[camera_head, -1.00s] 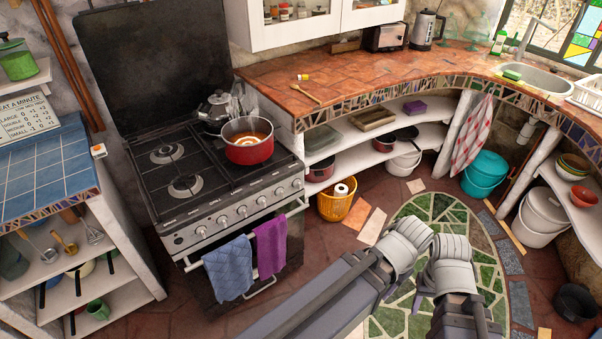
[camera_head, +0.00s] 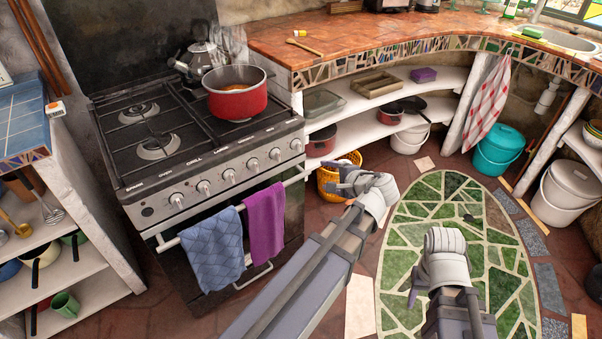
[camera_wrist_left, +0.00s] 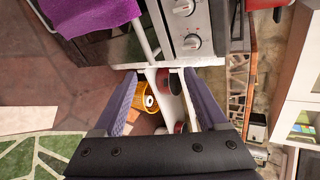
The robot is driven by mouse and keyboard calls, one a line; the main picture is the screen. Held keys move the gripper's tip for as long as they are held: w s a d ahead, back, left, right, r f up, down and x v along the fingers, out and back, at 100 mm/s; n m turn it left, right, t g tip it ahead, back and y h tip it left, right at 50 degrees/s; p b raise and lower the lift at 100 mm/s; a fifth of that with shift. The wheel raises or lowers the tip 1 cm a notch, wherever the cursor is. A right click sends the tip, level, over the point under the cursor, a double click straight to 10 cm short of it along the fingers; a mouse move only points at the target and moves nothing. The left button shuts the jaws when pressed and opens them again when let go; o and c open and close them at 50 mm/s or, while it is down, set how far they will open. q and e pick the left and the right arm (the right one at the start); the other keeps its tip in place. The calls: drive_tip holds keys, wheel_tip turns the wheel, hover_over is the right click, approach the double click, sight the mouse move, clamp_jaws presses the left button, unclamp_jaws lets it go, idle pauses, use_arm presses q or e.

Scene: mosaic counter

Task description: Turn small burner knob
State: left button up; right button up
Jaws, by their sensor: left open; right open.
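The stove's front panel carries a row of silver knobs (camera_head: 229,176), with small labels above that I cannot read well enough to single out the small burner's knob. The rightmost knob (camera_head: 297,145) is nearest my left gripper. My left gripper (camera_head: 342,183) is open and empty, to the right of the stove front and apart from it. In the left wrist view its spread fingers (camera_wrist_left: 164,85) have nothing between them, and two panel knobs (camera_wrist_left: 192,42) show just beyond. My right gripper (camera_head: 416,288) is open over the green mosaic floor, partly hidden by its own wrist.
A red pot (camera_head: 238,100) stands on the right of the hob, a kettle (camera_head: 198,62) behind it. Blue (camera_head: 212,250) and purple (camera_head: 265,222) towels hang on the oven rail below the knobs. A yellow basket (camera_head: 328,182) and shelves stand right of the stove.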

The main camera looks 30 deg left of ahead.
sight(300, 148)
use_arm(q)
drive_tip(key=w+a+f+m+t+y+b, duration=0.1)
drive_tip(key=w+a+b, duration=0.2)
drive_tip(key=a, duration=0.2)
drive_tip(key=w+a+f+m+t+y+b, duration=0.1)
drive_tip(key=w+a+m+y+b, duration=0.1)
drive_tip(key=w+a+b, duration=0.1)
drive_tip(key=w+a+f+m+t+y+b, duration=0.1)
drive_tip(key=w+a+m+y+b, duration=0.1)
drive_tip(key=a+b, duration=0.3)
drive_tip(key=shift+w+a+t, duration=0.3)
drive_tip(key=shift+w+a, duration=0.55)
use_arm(e)
wheel_tip(300, 148, down, 14)
use_arm(q)
clamp_jaws()
